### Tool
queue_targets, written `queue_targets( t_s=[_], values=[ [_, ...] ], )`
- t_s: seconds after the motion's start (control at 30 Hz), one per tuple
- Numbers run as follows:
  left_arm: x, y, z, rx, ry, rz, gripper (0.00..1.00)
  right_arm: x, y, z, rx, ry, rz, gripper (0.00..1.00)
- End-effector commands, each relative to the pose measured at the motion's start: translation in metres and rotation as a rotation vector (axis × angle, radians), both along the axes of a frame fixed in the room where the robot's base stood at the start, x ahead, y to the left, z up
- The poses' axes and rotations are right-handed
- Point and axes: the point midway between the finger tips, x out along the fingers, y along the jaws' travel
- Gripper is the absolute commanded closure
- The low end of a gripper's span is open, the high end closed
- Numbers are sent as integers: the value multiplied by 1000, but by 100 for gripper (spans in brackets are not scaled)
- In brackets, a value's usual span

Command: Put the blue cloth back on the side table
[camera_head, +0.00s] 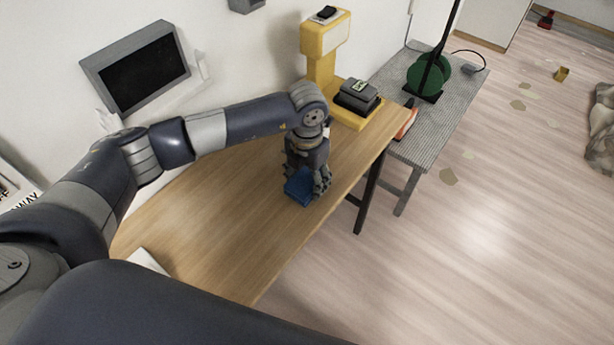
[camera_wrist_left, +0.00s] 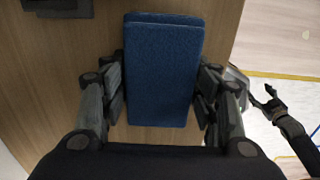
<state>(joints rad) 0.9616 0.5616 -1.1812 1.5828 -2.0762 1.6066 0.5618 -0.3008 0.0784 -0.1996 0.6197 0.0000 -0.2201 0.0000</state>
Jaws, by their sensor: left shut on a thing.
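The blue cloth (camera_head: 298,187) is a folded block at the right front part of the wooden table (camera_head: 225,220). In the left wrist view the cloth (camera_wrist_left: 162,70) lies between the two fingers, with wood behind it. My left gripper (camera_head: 308,184) points down and is shut on the cloth. I cannot tell whether the cloth touches the wood. A dark gripper, seemingly my right one (camera_wrist_left: 270,102), shows small at the right of the left wrist view, over the floor; its jaws are unclear. Which table is the side table is not marked.
A yellow machine (camera_head: 322,68) with a dark grey block (camera_head: 357,97) stands at the far end of the wooden table. A grey patterned table (camera_head: 440,125) beyond holds a green round object (camera_head: 428,75). A wall screen (camera_head: 140,68) hangs behind. Bare wood lies left of the cloth.

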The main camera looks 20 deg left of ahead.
Motion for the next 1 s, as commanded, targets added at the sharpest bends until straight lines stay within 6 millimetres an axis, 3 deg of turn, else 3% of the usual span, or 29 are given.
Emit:
queue_targets(
  t_s=[0.37, 0.4, 0.47, 0.5, 0.87, 1.0],
  values=[
    [0, 0, -6, 0, -1, 0, 69, 1, 1, -7, 1, -1, 1, 35],
    [0, 0, -6, 0, -1, 0, 40, 1, 1, -6, 2, -1, 1, 35],
    [0, 0, -5, 0, -1, 0, 26, 1, 1, -5, 1, -1, 1, 35],
    [0, 0, -5, 0, -1, 0, 24, 1, 1, -5, 1, -1, 1, 35],
    [0, 0, -4, 0, 0, 1, 24, 1, 1, -3, 0, -1, 1, 35],
    [1, -1, 7, -1, -3, 0, 24, 1, -1, 7, -1, -1, 1, 35]
  ],
)
